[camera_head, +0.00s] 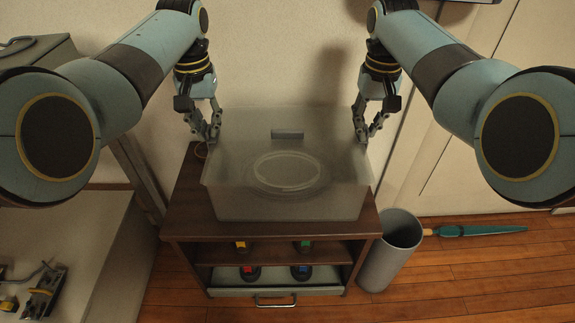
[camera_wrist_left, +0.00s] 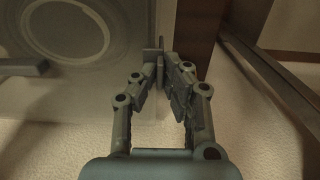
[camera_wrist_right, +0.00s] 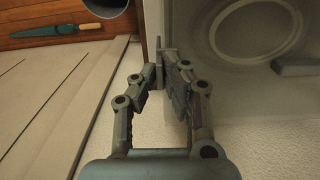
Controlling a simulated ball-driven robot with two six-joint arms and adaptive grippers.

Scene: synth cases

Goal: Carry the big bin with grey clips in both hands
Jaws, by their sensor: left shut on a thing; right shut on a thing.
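The big bin (camera_head: 245,205) is a see-through grey box with a round ring in its floor. It sits level over the top of a brown cabinet; whether its base touches the top I cannot tell. A small grey clip (camera_head: 287,134) shows at its back side. My left gripper (camera_head: 212,138) is shut on the bin's left side wall near the back; the grip also shows in the left wrist view (camera_wrist_left: 160,62). My right gripper (camera_head: 361,137) is shut on the right side wall, as the right wrist view also shows (camera_wrist_right: 160,62).
The brown cabinet (camera_head: 183,206) has shelves with several coloured-topped items. A grey cylindrical waste bin (camera_head: 390,258) stands close at its right. A closed teal umbrella (camera_head: 478,230) lies on the wooden floor. A bench (camera_head: 95,235) stands at the left, and a wall is behind.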

